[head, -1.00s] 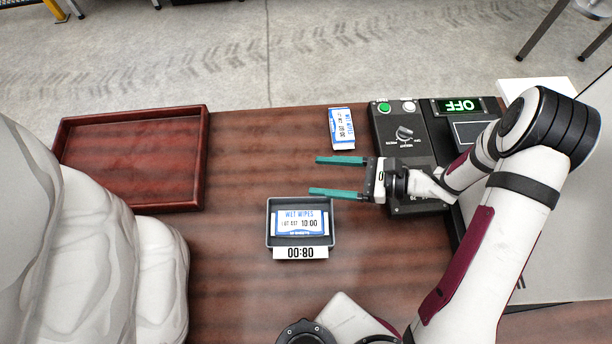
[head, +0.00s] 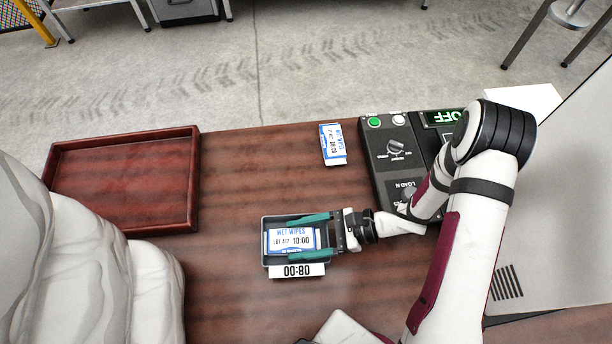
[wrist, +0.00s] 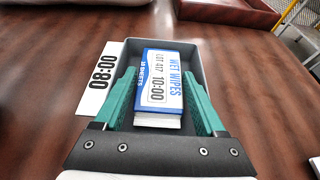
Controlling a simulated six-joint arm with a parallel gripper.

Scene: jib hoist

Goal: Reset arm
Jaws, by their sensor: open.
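My gripper (head: 309,238) has teal fingers and is open, just above or at the small grey tray (head: 264,252). Its fingers lie on either side of a white and blue wet wipes pack (head: 289,239) in that tray. In the wrist view the pack (wrist: 160,80) lies between the two fingers (wrist: 163,95), with a gap visible on at least one side. The pack reads "LOT 417 10:00". Whether the fingers touch the pack is unclear.
A second wet wipes pack (head: 333,144) lies on the table beside a black control panel (head: 380,155) with a green button, knobs and a display reading "OFF". An empty red-brown wooden tray (head: 122,135) is at the left. White wrapped sacks (head: 75,260) stand at the near left.

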